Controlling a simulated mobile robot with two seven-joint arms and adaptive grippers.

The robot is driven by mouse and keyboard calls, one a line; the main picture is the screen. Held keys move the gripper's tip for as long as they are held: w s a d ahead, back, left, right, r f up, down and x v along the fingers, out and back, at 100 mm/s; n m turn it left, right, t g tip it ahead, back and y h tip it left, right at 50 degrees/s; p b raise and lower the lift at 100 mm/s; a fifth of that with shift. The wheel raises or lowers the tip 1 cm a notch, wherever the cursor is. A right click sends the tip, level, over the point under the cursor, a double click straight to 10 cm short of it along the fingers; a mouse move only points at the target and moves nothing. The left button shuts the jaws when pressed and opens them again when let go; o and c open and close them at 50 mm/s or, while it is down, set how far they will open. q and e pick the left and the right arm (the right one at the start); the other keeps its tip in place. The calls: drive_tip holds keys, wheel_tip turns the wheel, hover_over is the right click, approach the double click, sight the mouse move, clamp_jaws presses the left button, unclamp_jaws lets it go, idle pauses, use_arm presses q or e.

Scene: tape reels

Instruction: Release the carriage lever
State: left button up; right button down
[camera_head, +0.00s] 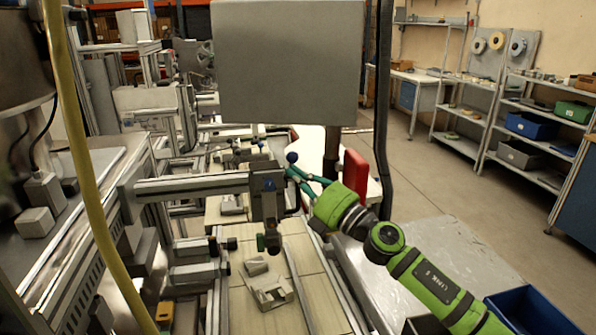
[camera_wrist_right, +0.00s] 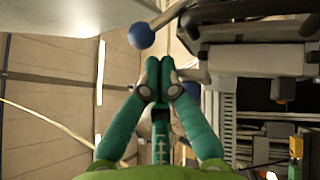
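The carriage lever ends in a dark blue ball knob (camera_head: 291,157) beside the grey carriage block (camera_head: 267,190). In the right wrist view the blue knob (camera_wrist_right: 141,36) sits on a light metal rod (camera_wrist_right: 172,13) that runs up to the right. My right gripper (camera_head: 290,171) has green-teal fingers whose tips come together just below the knob in the head view. In the right wrist view the fingertips (camera_wrist_right: 159,76) meet with nothing visible between them, and the knob lies beyond them, apart in the picture. My left gripper is not in view.
A horizontal grey beam (camera_head: 192,187) carries the carriage over a pale tiled bench. A large grey panel (camera_head: 288,62) hangs above. A red block (camera_head: 356,172) stands right of the gripper. A yellow hose (camera_head: 84,170) crosses the left. Shelves (camera_head: 520,130) stand at the far right.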

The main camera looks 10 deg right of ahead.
sight(295, 155)
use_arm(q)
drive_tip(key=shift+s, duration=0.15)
use_arm(e)
drive_tip(key=shift+w+r, duration=0.1)
drive_tip(key=shift+w, duration=0.1)
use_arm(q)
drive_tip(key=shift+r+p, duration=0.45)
use_arm(e)
drive_tip(key=shift+w+r, duration=0.3)
drive_tip(key=shift+r, duration=0.25)
drive_tip(key=shift+w+r+p, duration=0.5)
drive_tip(key=shift+r, duration=0.2)
drive_tip(key=shift+w+r, duration=0.35)
drive_tip(key=shift+w, duration=0.2)
drive_tip(key=shift+w+r, duration=0.25)
drive_tip(key=shift+w, duration=0.35)
drive_tip(key=shift+w+r, duration=0.2)
drive_tip(key=shift+w, duration=0.35)
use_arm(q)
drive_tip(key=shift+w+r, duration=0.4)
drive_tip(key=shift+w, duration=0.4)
use_arm(e)
drive_tip(key=shift+w, duration=1.65)
drive_tip(key=shift+r, duration=0.1)
